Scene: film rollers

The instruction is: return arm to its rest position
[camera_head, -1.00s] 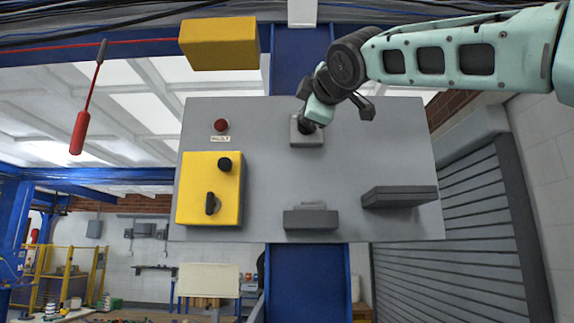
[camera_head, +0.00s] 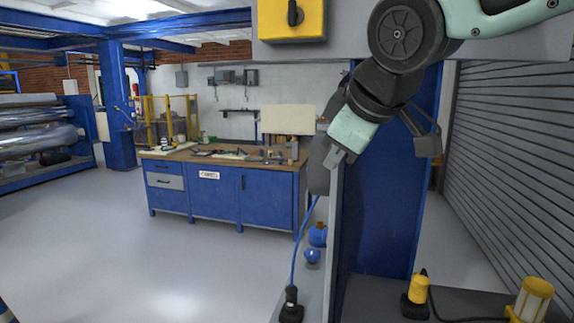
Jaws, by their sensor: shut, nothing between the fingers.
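My arm comes in from the upper right of the head view, teal with dark joints. My gripper (camera_head: 336,157) hangs below the wrist, pointing down and left. It is shut and holds nothing that I can see. Its tips overlap a dark grey upright object (camera_head: 318,168) in the picture; I cannot tell whether they touch. A yellow box with a black rotary knob (camera_head: 292,14) is at the top, cut off by the frame, on a grey panel partly hidden by my arm.
A blue column (camera_head: 385,200) stands behind my arm. A blue workbench (camera_head: 240,200) with tools is at the left. A blue cable (camera_head: 302,240) runs to a black plug. A dark shelf (camera_head: 375,300) holds a yellow lamp (camera_head: 533,298). A grey shutter (camera_head: 510,150) is right. The left floor is clear.

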